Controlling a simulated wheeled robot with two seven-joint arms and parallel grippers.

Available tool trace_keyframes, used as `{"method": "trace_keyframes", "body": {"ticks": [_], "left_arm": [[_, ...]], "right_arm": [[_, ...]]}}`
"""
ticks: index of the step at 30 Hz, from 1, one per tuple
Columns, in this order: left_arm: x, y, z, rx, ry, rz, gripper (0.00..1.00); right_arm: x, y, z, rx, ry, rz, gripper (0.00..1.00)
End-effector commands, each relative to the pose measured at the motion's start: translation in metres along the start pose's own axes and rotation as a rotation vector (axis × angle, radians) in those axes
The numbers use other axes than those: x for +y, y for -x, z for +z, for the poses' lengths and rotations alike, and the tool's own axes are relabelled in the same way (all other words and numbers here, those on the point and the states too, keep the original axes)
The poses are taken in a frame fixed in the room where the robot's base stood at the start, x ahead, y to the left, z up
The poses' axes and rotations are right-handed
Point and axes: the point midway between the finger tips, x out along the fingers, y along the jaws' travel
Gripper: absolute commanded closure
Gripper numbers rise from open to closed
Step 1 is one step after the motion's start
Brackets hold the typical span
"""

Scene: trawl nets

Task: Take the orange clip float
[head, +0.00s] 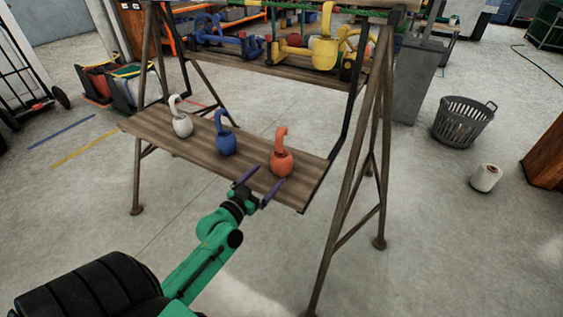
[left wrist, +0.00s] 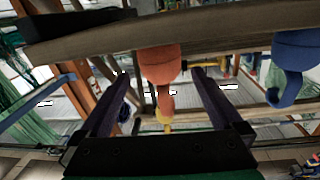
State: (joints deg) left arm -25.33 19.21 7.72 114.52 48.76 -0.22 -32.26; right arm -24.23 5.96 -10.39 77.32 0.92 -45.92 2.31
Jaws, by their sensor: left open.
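The orange clip float (head: 282,163), a round body with a hook on top, stands upright near the right end of a wooden shelf (head: 190,149). My left gripper (head: 270,175) is open and empty at the shelf's front edge, its fingers pointing at the orange float. In the left wrist view, which looks upside down, the orange float (left wrist: 160,65) shows between the two fingers (left wrist: 160,75). I cannot tell whether the fingertips reach past its near side. A blue clip float (head: 226,144) and a white one (head: 182,124) stand to its left. My right gripper is not in view.
Brown stand legs (head: 352,187) frame the shelf at the right. A higher shelf (head: 285,71) behind holds blue and yellow gear. A grey basket (head: 463,122) and a white roll (head: 486,178) are on the floor at right.

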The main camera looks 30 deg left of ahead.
Motion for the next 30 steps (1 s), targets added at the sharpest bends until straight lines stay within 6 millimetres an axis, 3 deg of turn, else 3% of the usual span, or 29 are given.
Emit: {"method": "trace_keyframes", "body": {"ticks": [9, 17, 23, 30], "left_arm": [[0.001, -0.051, 0.005, 0.001, 0.002, -0.001, 0.0], [0.001, -0.057, 0.006, -0.002, 0.0, 0.001, 0.0], [0.001, -0.056, 0.006, -0.002, 0.0, 0.0, 0.71], [0.001, -0.056, 0.004, -0.001, 0.0, 0.0, 0.71]], "right_arm": [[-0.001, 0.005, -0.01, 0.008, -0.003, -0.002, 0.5], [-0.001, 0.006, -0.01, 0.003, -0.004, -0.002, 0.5], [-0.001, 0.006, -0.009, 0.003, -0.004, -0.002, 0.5], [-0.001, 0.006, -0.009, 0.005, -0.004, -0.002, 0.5]]}}
